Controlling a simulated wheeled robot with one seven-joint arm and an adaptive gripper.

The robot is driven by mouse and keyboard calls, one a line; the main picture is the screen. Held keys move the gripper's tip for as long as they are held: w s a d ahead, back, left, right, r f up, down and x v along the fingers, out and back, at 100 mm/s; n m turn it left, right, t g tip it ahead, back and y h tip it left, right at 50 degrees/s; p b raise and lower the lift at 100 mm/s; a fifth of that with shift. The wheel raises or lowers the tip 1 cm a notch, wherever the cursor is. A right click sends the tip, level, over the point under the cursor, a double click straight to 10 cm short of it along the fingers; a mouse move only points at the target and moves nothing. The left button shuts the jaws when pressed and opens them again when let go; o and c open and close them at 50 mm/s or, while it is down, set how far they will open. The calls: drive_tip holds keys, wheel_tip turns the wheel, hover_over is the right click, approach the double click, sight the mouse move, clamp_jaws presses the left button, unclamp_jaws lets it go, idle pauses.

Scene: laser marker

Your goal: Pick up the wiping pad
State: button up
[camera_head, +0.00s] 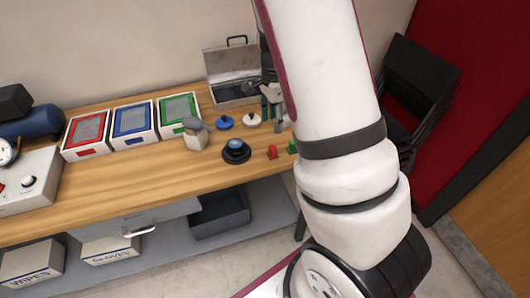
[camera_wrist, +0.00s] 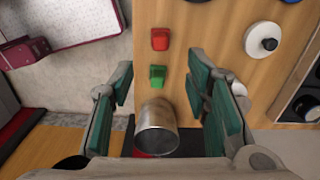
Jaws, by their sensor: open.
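A round white pad with a dark knob (camera_head: 252,119) lies on the wooden bench (camera_head: 130,186); it also shows in the wrist view (camera_wrist: 262,42), right of my gripper. A similar blue pad with a knob (camera_head: 225,122) lies left of it. I cannot tell for certain which is the wiping pad. My gripper (camera_wrist: 162,88) is open, its green-lined fingers apart with nothing held. In the head view my gripper (camera_head: 271,107) is above the bench's right part, partly hidden by my arm. A metal cup (camera_wrist: 157,128) shows between the fingers in the wrist view.
A red block (camera_wrist: 160,39) and a green block (camera_wrist: 157,76) lie near the bench edge. A black round object with a blue top (camera_head: 236,150) is left of them. An open metal case (camera_head: 231,70) stands behind. Red, blue and green framed boxes (camera_head: 133,122) line the back.

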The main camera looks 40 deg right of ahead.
sight(273, 147)
wheel_tip(273, 147, down, 7)
drive_tip(key=shift+f, duration=0.15)
drive_tip(key=shift+d+f+p, duration=0.15)
drive_tip(key=shift+f+p, duration=0.5)
drive_tip(key=shift+f, duration=1.95)
drive_tip(key=shift+c, duration=0.3)
clamp_jaws()
